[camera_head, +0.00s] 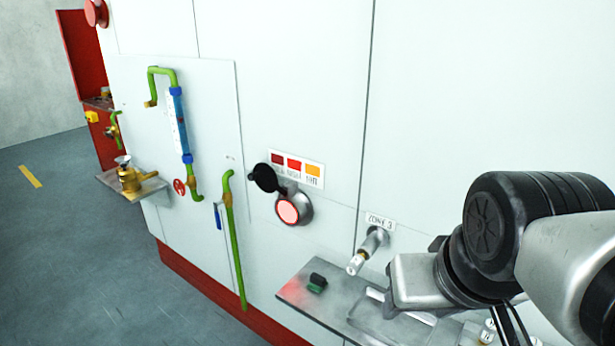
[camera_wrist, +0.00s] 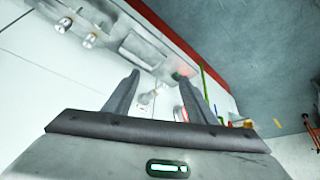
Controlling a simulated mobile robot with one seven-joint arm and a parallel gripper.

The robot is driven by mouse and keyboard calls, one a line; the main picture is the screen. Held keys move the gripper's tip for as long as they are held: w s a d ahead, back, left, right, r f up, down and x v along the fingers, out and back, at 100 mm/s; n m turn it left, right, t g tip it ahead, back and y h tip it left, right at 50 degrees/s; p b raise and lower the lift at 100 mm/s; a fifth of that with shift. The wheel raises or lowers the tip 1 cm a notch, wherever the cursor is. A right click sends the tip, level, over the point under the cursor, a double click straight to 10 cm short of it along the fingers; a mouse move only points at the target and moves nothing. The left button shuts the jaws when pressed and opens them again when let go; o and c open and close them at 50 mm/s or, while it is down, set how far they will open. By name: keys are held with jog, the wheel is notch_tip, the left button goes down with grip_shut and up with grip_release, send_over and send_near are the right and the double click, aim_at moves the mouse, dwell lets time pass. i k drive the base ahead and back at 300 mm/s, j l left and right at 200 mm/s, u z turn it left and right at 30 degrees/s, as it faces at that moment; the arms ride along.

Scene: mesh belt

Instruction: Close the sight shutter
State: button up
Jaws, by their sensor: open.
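The sight port (camera_head: 288,211) is a round metal-rimmed window glowing pinkish red on the white wall panel. Its shutter (camera_head: 266,178) is a black disc swung up and to the left, leaving most of the glowing glass uncovered. My gripper (camera_head: 372,305) is at the lower right of the port, above the metal shelf and apart from the shutter. In the wrist view my gripper (camera_wrist: 160,77) has its two fingers spread with nothing held between them. A reddish edge of the port (camera_wrist: 183,113) shows there beside the right finger, partly hidden; the shutter is not clear in that view.
A metal fitting (camera_head: 369,250) under a ZONE 3 label juts out between port and gripper. The metal shelf (camera_head: 300,292) below bears a small black and green object (camera_head: 317,283). Green pipes (camera_head: 233,240) and a red handwheel (camera_head: 179,187) are left of the port.

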aim_at(265, 178)
jog(key=i+j+z, duration=0.25)
jog(key=j, duration=0.4)
jog(key=i+j+z, duration=0.3)
jog(key=j, duration=0.35)
jog(key=j+z, duration=0.25)
jog(key=j, duration=0.4)
jog(key=j+z, duration=0.25)
jog(key=j, duration=0.5)
